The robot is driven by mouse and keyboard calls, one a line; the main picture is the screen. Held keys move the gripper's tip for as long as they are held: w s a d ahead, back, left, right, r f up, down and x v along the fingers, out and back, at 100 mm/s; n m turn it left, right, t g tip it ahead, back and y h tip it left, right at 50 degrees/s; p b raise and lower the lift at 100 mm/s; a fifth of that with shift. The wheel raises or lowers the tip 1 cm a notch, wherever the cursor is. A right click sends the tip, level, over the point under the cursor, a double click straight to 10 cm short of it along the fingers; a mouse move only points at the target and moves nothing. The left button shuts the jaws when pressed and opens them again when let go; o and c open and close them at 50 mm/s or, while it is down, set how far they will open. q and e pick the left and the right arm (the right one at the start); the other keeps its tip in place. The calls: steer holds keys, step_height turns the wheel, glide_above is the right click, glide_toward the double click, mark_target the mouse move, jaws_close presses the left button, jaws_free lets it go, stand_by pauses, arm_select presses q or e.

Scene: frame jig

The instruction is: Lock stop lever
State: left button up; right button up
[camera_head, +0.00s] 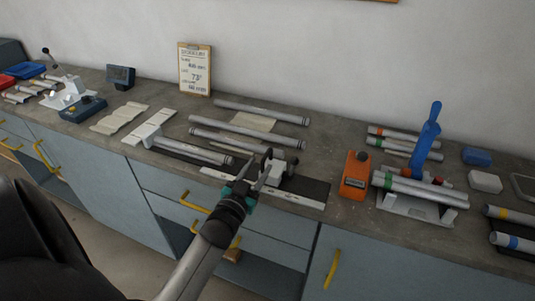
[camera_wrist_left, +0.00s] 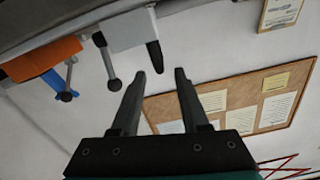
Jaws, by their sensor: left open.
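The frame jig's white stop block (camera_head: 274,174) sits at the right end of the dark base on the bench; it also shows upside down in the wrist view (camera_wrist_left: 128,28). A grey lever with a dark ball end (camera_wrist_left: 114,84) hangs from it in that view. A dark-gripped lever (camera_wrist_left: 154,56) is beside it. I cannot tell which is the stop lever. My left gripper (camera_head: 257,163) is open and empty, close in front of the block. In the wrist view the fingertips (camera_wrist_left: 159,72) are apart, with the dark grip appearing between them. My right gripper is not in view.
Silver tubes (camera_head: 245,137) lie behind the jig. An orange device (camera_head: 356,174) stands right of it, then a blue upright tool (camera_head: 426,136) over a rack of tubes. A white ruler strip (camera_head: 262,187) runs along the jig's front. Yellow drawer handles (camera_head: 194,203) project below.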

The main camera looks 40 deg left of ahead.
mark_target(263, 160)
arm_select(q)
steer(key=x, duration=0.6)
steer(key=shift+w+a+b, duration=0.1)
steer(key=shift+w+b, duration=0.2)
steer(key=shift+w, duration=0.05)
steer(key=shift+c, duration=0.4)
jaws_close()
stand_by(0.8)
